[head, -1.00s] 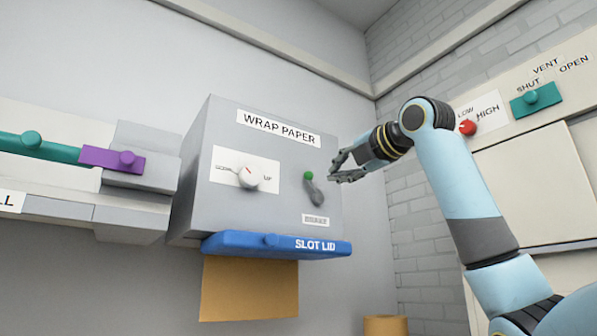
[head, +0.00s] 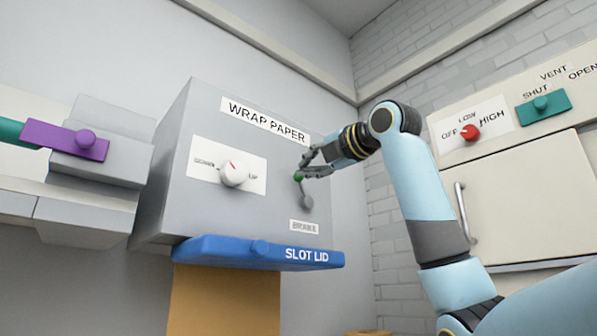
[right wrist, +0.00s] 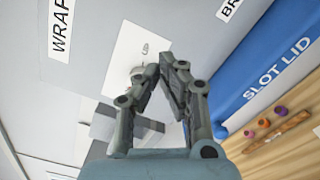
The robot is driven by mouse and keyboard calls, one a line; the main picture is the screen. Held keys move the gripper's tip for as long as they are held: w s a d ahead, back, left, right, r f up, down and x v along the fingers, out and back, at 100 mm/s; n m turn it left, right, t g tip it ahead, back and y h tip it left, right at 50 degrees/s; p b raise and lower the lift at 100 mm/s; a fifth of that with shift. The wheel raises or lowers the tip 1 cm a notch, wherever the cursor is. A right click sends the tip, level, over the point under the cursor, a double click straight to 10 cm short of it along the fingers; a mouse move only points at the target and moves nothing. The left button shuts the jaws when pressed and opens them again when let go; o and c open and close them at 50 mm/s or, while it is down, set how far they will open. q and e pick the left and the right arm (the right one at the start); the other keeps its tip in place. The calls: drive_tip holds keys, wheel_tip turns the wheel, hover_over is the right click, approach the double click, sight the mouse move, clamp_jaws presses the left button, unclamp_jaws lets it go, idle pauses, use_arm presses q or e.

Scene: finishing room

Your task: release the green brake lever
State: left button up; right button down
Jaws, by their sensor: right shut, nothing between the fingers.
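The brake lever (head: 307,200) is a short grey arm with a green knob (head: 298,178) at its upper end. It points up, leaning slightly left, on the front of the grey wrap paper box, above the BRAKE label (head: 304,226). My right gripper (head: 301,168) is shut and empty, its fingertips right at the green knob in the head view; I cannot tell whether they touch it. In the right wrist view its fingertips (right wrist: 163,68) come together, and I cannot make out the lever there. My left gripper is not in view.
The box has a white dial (head: 234,173) left of the lever and a blue slot lid (head: 225,251) below, with brown paper (head: 220,300) hanging under it. A purple slider (head: 50,138) is at left. A red knob (head: 470,132) and teal vent slider (head: 543,106) are at right.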

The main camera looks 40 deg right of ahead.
sight(303, 189)
drive_tip(key=w+p, duration=0.1)
drive_tip(key=w, duration=0.2)
drive_tip(key=w+p, duration=0.2)
drive_tip(key=w, duration=0.1)
drive_tip(key=w+p, duration=0.1)
drive_tip(key=w, duration=0.3)
drive_tip(key=shift+w+a+r+p, duration=0.1)
drive_tip(key=shift+a+r+p, duration=0.1)
drive_tip(key=shift+a+p, duration=0.1)
drive_tip(key=d, duration=0.1)
drive_tip(key=d+r+p, duration=0.1)
drive_tip(key=d, duration=0.1)
drive_tip(key=shift+w+d+r+p, duration=0.1)
drive_tip(key=shift+w+r+p, duration=0.1)
drive_tip(key=shift+r+p, duration=0.1)
drive_tip(key=shift+d, duration=0.3)
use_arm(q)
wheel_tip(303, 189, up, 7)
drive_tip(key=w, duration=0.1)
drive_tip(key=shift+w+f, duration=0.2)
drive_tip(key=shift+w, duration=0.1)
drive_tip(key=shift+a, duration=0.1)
use_arm(e)
drive_tip(key=shift+w+a, duration=0.15)
